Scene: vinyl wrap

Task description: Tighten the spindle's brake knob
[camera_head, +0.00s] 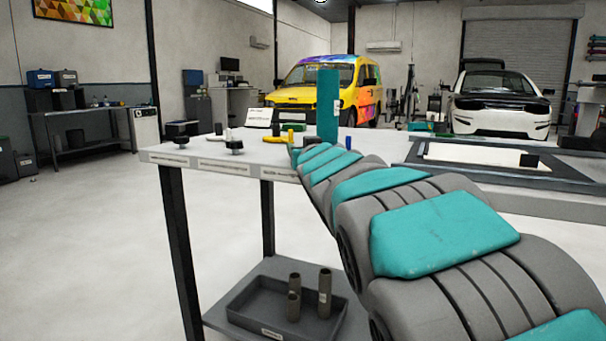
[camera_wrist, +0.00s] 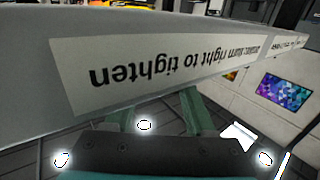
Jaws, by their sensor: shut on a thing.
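A teal vinyl roll (camera_head: 328,103) stands upright on the workbench (camera_head: 215,152); the spindle itself is not clearly visible. In the wrist view, a white label (camera_wrist: 150,75) on the bench's front edge appears upside down and reads "turn right to tighten". My gripper (camera_wrist: 160,110) is close against the lower part of this edge, its two teal fingers apart with a thing between them. The edge hides the fingertips and the held thing, which by the label beside it is the brake knob. In the head view my arm hides the gripper.
Black-based knob-like items (camera_head: 234,146) and small tools stand on the bench's left part. A grey tray (camera_head: 252,316) with several short tubes sits on the lower shelf. A dark frame (camera_head: 470,176) lies at the right. Floor at the left is clear.

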